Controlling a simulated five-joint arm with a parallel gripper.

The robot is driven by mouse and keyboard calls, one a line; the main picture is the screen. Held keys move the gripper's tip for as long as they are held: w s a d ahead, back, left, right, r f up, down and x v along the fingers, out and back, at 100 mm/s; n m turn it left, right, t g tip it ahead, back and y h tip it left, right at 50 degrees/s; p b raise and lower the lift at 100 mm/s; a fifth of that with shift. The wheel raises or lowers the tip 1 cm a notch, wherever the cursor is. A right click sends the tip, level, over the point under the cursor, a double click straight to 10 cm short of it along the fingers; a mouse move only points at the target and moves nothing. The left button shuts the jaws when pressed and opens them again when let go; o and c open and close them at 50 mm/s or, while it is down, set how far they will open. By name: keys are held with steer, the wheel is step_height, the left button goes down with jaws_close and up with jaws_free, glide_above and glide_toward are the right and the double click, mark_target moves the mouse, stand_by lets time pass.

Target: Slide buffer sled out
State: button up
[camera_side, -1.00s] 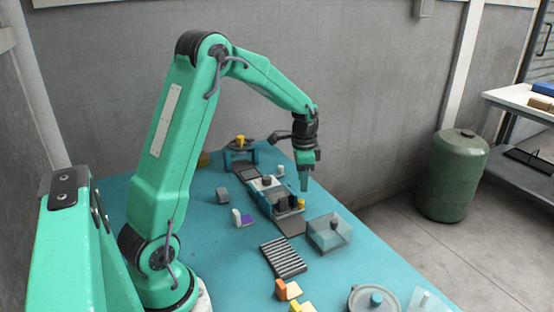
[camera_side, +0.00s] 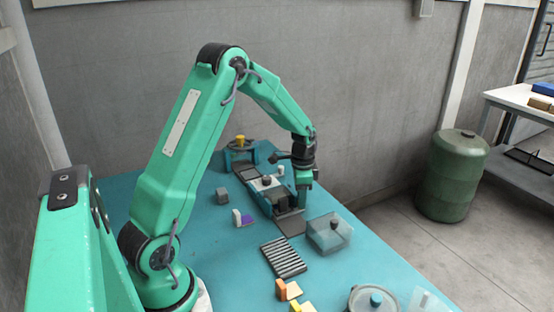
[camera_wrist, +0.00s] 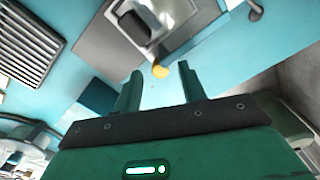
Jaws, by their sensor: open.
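The buffer unit, a teal-sided housing on a grey strip (camera_side: 292,224), stands mid-table in the side view. In the wrist view a pale frame (camera_wrist: 178,40) holds a dark block (camera_wrist: 133,27), which seems to be the sled. A small yellow knob (camera_wrist: 160,71) shows at its near edge. My gripper (camera_side: 302,205) is low at the unit's right side and hides the knob in the side view. In the wrist view my gripper (camera_wrist: 165,75) is open, with the knob between and just beyond the fingertips. Contact cannot be told.
A clear box (camera_side: 330,234) stands close to the right of the gripper. A ribbed grey rack (camera_side: 283,257) lies in front of the unit. A stand with a yellow top (camera_side: 240,148) is behind it. A grey block (camera_side: 222,195) and a white-and-purple piece (camera_side: 242,218) lie left.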

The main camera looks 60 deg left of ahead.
steer(key=shift+f, duration=1.05)
steer(key=shift+c, duration=0.4)
jaws_close()
steer(key=shift+d, duration=2)
steer(key=shift+o, duration=0.4)
jaws_free()
